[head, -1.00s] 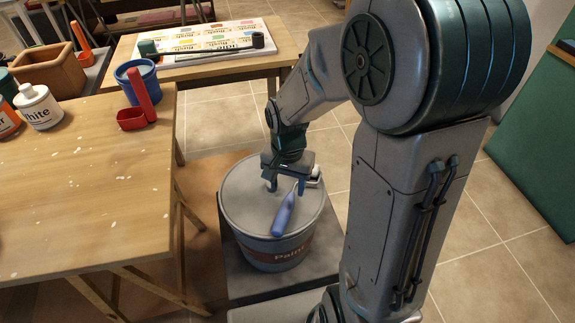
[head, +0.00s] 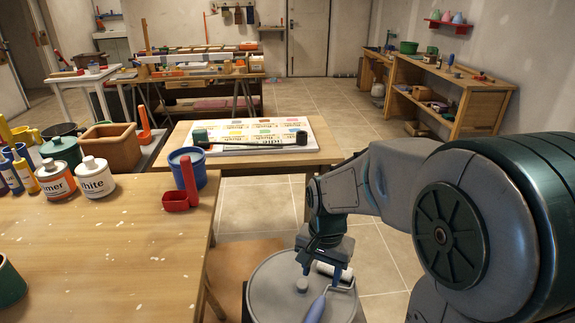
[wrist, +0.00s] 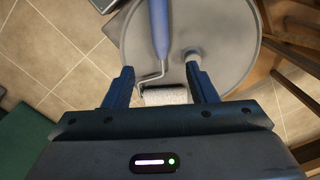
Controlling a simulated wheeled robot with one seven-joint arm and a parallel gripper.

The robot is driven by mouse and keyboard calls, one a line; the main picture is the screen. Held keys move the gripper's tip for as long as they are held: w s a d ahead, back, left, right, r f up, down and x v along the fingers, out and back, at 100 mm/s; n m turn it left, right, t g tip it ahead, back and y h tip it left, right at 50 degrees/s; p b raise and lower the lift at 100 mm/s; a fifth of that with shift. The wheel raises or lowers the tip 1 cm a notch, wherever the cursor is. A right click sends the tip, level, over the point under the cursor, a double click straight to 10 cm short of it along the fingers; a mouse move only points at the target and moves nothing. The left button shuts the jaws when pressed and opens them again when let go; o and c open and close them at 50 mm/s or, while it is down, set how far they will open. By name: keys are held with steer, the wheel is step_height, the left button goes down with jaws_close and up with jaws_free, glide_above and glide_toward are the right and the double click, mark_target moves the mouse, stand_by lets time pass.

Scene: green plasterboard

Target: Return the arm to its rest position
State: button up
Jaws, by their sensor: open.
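My arm reaches in from the right in the head view, bent at the elbow. My gripper (head: 322,265) points down over the grey lid of a paint bucket (head: 268,290). In the wrist view my gripper (wrist: 160,85) has its two blue fingers wide apart with nothing held. A paint roller with a blue handle (wrist: 159,28) and a pale roller head (wrist: 166,95) lies on the bucket lid (wrist: 215,60). The roller head shows beyond and between the fingers. I cannot tell the exact height of the fingers above it.
A wooden table (head: 110,250) at left holds a white bottle (head: 95,178), a blue cup (head: 188,165) and a red scoop (head: 188,190). Another table with a colour-card board (head: 240,135) stands behind. Shelves (head: 440,90) stand at back right. Tiled floor (head: 385,250) lies beyond my arm.

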steer(key=s+d+r+n+t+p, duration=0.3)
steer(key=s+r+n+p, duration=0.2)
steer(key=s+r, duration=0.4)
step_height(320, 180, up, 3)
steer(key=shift+s+f+n, duration=0.15)
steer(key=shift+s+n, duration=0.15)
steer(key=shift+n, duration=0.2)
